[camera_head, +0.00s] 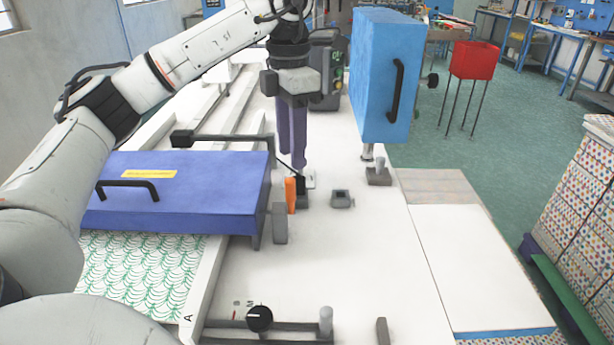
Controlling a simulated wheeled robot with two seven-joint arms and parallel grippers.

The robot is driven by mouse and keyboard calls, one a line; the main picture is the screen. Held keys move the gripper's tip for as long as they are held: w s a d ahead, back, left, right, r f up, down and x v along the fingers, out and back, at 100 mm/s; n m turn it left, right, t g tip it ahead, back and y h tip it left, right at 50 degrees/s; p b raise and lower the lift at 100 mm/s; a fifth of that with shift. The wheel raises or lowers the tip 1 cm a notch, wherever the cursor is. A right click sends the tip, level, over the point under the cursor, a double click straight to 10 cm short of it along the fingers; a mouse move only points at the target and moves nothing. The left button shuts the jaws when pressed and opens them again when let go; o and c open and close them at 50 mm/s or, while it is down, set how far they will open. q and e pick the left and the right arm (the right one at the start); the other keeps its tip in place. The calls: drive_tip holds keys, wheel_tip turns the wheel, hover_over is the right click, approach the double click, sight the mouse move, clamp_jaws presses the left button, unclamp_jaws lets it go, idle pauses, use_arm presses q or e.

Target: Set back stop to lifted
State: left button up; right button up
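My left gripper (297,163) points down over the white work table (310,262), its two dark purple fingers close together. The fingertips are just above or beside a small dark block (302,198) with an upright orange piece (291,194). I cannot tell whether they touch it, or whether they are shut on anything. No part is labelled as the back stop, and I cannot tell which part it is. My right gripper is not in view.
A purple-blue box (200,205) with a black handle stands at left, close to the gripper. A tall blue box (383,75) stands behind right. A small grey block (342,199) lies on the table. A black knob (260,318) is at the front. The table's right middle is clear.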

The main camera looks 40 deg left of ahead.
sight(291, 179)
use_arm(q)
drive_tip(key=f, duration=0.9)
drive_tip(key=shift+s, duration=0.35)
clamp_jaws()
